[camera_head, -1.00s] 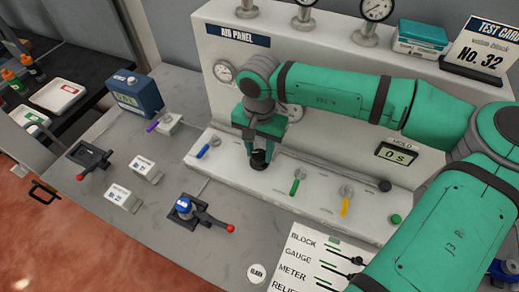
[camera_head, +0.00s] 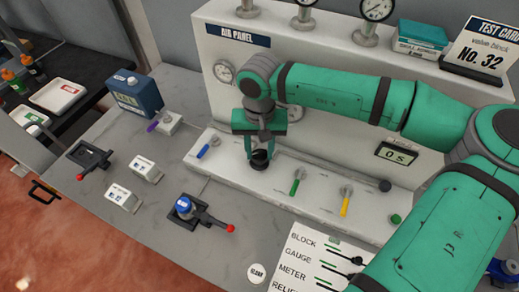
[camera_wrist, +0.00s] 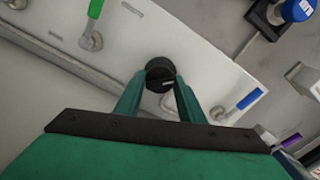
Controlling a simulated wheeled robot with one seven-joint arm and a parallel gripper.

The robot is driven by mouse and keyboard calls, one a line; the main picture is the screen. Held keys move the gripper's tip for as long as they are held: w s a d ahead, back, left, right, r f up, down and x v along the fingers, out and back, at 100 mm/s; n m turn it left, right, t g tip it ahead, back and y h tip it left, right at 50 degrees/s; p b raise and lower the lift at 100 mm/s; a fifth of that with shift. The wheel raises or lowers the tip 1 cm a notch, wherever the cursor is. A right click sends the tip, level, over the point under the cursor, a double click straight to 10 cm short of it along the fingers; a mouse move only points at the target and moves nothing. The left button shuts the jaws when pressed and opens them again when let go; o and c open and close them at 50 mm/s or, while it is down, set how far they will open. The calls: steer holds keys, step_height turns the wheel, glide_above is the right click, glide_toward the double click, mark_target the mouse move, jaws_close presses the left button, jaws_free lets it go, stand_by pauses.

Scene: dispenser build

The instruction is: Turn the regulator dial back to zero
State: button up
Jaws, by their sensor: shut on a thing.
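The regulator dial is a round black knob (camera_head: 259,160) on the white ledge of the air panel (camera_head: 225,173), between the blue-handled and green-handled valves. It also shows in the wrist view (camera_wrist: 160,75), with a pale pointer line on its face running roughly sideways. My gripper (camera_head: 258,148) is above the dial in the head view. In the wrist view (camera_wrist: 160,82) its two green fingers lie on either side of the dial and are shut on it. Any scale around the dial is too small or hidden to read.
A blue-handled valve (camera_head: 208,147) stands left of the dial; green (camera_head: 298,181) and yellow (camera_head: 346,200) ones stand right. A display (camera_head: 397,154) reads 0 S. A red-tipped lever (camera_head: 205,216) sits on the bench in front. My arm covers part of the panel gauges.

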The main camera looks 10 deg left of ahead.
mark_target(260, 152)
steer(key=o, duration=1)
steer(key=shift+o, duration=0.2)
step_height(260, 152, up, 11)
